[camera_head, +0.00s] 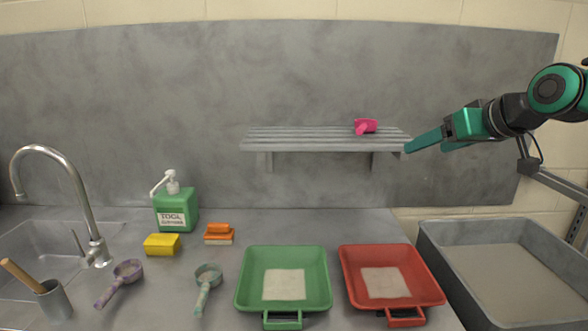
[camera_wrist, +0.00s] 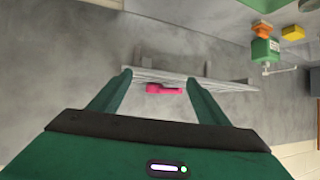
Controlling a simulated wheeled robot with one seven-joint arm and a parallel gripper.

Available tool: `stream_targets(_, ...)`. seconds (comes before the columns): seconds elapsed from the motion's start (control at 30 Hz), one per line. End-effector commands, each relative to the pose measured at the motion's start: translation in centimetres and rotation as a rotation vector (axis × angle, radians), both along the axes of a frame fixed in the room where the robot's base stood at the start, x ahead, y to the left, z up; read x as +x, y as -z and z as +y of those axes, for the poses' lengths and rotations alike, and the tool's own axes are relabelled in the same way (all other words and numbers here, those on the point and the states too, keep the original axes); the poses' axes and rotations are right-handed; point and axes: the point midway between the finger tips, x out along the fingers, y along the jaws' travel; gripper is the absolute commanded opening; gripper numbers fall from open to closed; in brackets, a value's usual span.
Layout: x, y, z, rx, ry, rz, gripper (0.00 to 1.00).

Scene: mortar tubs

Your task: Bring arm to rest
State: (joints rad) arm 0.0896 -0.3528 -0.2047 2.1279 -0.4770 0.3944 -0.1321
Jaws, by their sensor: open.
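My gripper (camera_head: 428,142) is held out from the right in the head view, at about the height of the wall shelf (camera_head: 322,145) and near its right end. In the wrist view my gripper (camera_wrist: 159,88) has its two green fingers spread apart with nothing held between them.
A green tub (camera_head: 243,286) and a red tub (camera_head: 428,286), each with pale material, sit on the counter. A grey bin (camera_head: 440,262) stands at right. Two scoops, a sponge, a brush, a green bottle (camera_head: 177,211) and a sink (camera_head: 45,250) are at left.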

Motion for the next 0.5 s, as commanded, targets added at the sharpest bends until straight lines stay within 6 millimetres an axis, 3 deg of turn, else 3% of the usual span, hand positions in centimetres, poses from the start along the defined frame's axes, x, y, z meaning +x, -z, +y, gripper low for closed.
stream_targets(0.27, -4.1, 6.1, -3.5, 0.0, 0.127, 0.187, 0.7)
stream_targets(0.37, -6.7, 9.2, -5.3, 0.004, 0.196, 0.288, 0.7)
stream_targets(0.5, -12.5, 14.9, -8.1, 0.02, 0.331, 0.487, 0.7)
